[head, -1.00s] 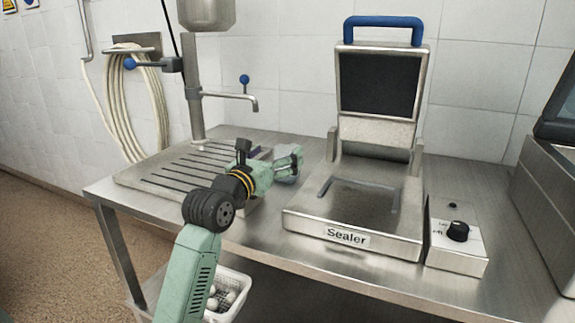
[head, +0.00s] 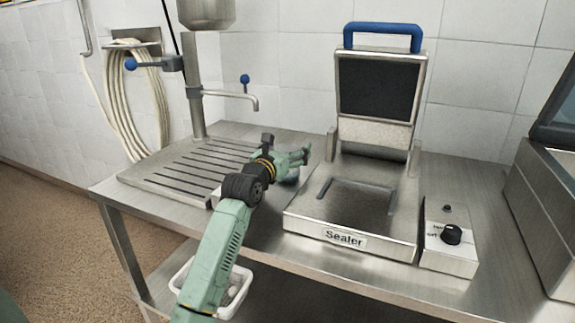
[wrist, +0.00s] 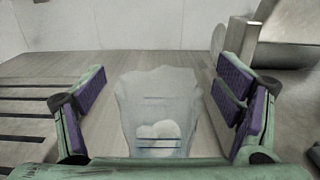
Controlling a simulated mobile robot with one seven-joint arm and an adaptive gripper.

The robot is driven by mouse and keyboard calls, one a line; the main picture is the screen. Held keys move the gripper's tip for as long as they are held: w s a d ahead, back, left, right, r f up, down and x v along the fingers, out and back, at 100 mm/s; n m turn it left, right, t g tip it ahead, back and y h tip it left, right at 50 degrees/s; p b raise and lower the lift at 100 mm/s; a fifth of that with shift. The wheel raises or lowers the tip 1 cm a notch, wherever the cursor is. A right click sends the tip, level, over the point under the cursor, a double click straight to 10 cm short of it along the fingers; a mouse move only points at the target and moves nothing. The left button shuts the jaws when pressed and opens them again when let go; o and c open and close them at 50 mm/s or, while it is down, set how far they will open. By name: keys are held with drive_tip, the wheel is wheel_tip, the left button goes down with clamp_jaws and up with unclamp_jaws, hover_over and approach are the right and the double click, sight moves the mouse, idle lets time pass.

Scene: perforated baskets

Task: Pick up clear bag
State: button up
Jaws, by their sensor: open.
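The clear bag (wrist: 160,95) lies on the steel table in the wrist view, between my open fingers, with pale rounded things visible inside its near end. My gripper (wrist: 160,105) is open, its purple-padded fingers standing apart on either side of the bag without visible contact. In the head view my gripper (head: 302,155) is low over the table, just left of the sealer. The bag is mostly hidden behind my arm there; a small pale-blue part shows under the gripper (head: 291,175).
The sealer (head: 345,240) stands close on the right, lid raised, with a control box (head: 447,262) beside it. A slotted drain tray (head: 150,180) lies on the left under a tap (head: 245,98). A white basket (head: 180,280) is below the table. Bare tabletop (wrist: 150,62) shows beyond the bag.

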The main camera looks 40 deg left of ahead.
drive_tip(key=shift+c, duration=0.4)
drive_tip(key=c, duration=1.5)
